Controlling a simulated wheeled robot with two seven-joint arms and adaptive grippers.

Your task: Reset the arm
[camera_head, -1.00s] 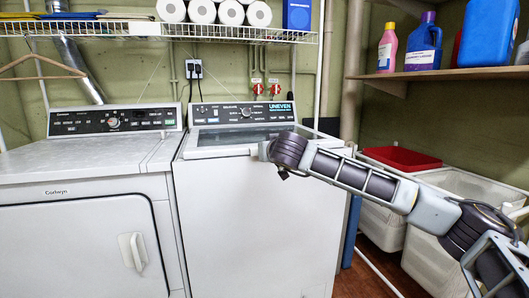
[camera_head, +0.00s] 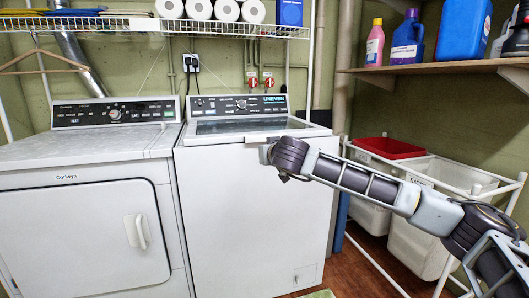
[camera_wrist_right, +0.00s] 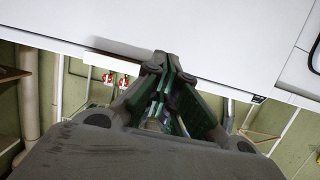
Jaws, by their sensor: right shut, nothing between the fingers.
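My right arm (camera_head: 355,180) reaches in from the right in the head view and ends in front of the washer's upper front edge. My right gripper (camera_wrist_right: 163,66) shows in the right wrist view with its fingers together and nothing between them. In the head view its fingers cannot be made out at the arm's end. The white washer (camera_head: 245,215) stands in the middle, its lid shut. My left arm and gripper are not in view.
A white dryer (camera_head: 80,240) stands left of the washer. At right are white bins in a rack, with a red tray (camera_head: 390,148) on top. A wooden shelf (camera_head: 440,68) with bottles and a wire shelf (camera_head: 150,27) are above. Some floor (camera_head: 375,265) shows at lower right.

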